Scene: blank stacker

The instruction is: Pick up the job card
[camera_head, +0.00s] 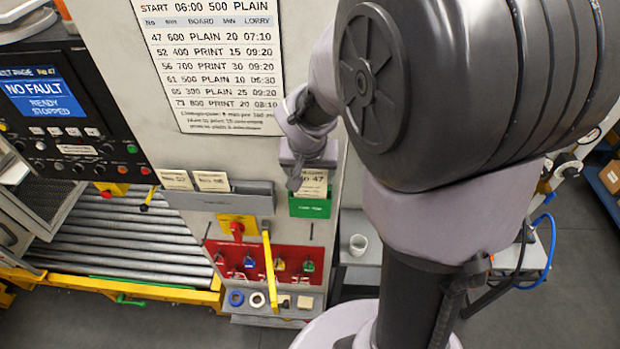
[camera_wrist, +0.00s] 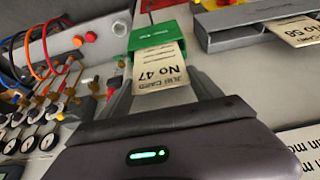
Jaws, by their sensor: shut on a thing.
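The job card (camera_wrist: 160,72) is cream with "No 47" and "JOB CARD" printed on it. It also shows in the head view (camera_head: 313,181), at the green holder (camera_head: 310,207) on the machine's front panel. In the wrist view the card's far end meets the green holder (camera_wrist: 150,34); I cannot tell how deep it sits inside. My gripper (camera_wrist: 157,56) is shut on the card, with a finger on each side of it. In the head view my gripper (camera_head: 308,167) is at the card's top, just above the holder, partly hidden by my wrist.
A grey rack (camera_head: 245,199) left of the green holder holds other cards (camera_head: 211,181). Below are a red lock panel (camera_head: 225,262), a yellow bar (camera_head: 270,270) and tape rolls (camera_head: 257,300). A white cup (camera_head: 358,245) stands at right. A printed schedule (camera_head: 212,75) hangs above.

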